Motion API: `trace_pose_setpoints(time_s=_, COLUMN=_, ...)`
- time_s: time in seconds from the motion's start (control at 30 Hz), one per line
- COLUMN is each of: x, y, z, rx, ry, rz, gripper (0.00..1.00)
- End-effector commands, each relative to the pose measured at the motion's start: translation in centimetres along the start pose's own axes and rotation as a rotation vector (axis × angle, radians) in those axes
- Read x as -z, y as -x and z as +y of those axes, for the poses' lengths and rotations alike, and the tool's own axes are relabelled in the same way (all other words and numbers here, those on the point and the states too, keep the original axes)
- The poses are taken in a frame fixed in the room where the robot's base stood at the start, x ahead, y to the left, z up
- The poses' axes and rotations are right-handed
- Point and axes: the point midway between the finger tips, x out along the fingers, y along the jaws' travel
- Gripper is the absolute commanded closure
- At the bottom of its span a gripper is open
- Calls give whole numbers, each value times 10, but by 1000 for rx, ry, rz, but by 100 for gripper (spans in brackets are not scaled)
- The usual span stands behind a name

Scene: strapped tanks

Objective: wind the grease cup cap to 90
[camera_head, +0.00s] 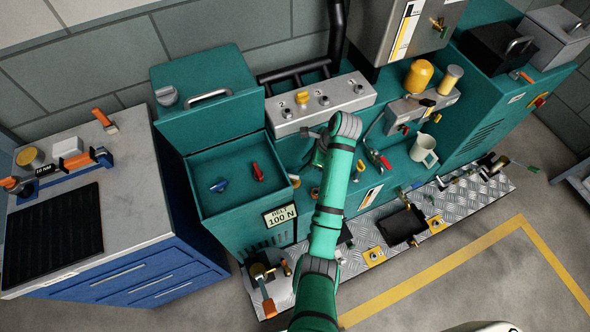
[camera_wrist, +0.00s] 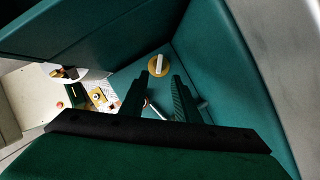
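In the wrist view a round yellow cap (camera_wrist: 158,66) with a pale raised bar across it sits on a teal surface; I take it to be the grease cup cap. No scale or number can be read on it. My gripper (camera_wrist: 160,82) is open, its two dark fingers pointing toward the cap, with the cap just beyond the tips and apart from them. A thin silver rod (camera_wrist: 155,108) shows between the fingers. In the head view my arm hides most of my gripper, and I cannot tell which yellow part there is this cap.
Teal walls stand close around my gripper in the wrist view. In the head view a grey valve block (camera_head: 343,101) with knobs is behind my arm, a teal open bin (camera_head: 205,195) is left, and a white mug (camera_head: 424,151) is right. The floor (camera_head: 470,285) in front is clear.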

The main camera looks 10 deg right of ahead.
Motion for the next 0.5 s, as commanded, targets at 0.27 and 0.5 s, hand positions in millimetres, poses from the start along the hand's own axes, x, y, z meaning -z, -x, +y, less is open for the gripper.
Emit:
trace_pose_setpoints(time_s=0.27, x=1, y=-50, z=1, rx=-4, ry=0, rz=1, gripper=71)
trace_pose_setpoints(time_s=0.5, x=0, y=-82, z=1, rx=-3, ry=1, rz=1, gripper=71)
